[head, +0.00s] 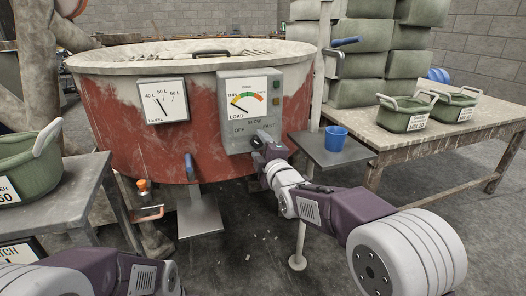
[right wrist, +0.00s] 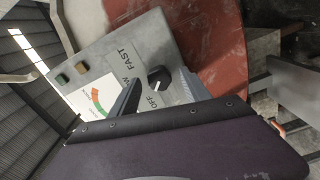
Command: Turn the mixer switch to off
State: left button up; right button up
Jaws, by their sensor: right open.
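The mixer (head: 190,110) is a large red and whitish drum. A grey control panel (head: 235,137) on its front carries a load gauge and the labels OFF, SLOW and FAST. The black rotary switch (right wrist: 158,78) shows in the right wrist view, near the OFF, SLOW and FAST lettering; which label it points at I cannot tell. My right gripper (head: 258,143) is at the panel's lower right and hides the switch in the head view. Its fingers are open on either side of the switch, with gaps visible. My left gripper is out of view; only its arm shows.
A level gauge (head: 163,101) sits left of the panel. A small shelf (head: 340,155) with a blue cup (head: 336,138) stands just right of my right gripper. A table (head: 400,139) with green tubs is further right; a bench (head: 65,180) with a tub is left.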

jog(key=p+v, duration=0.1)
jog(key=v, duration=0.7)
jog(key=shift+p, duration=0.35)
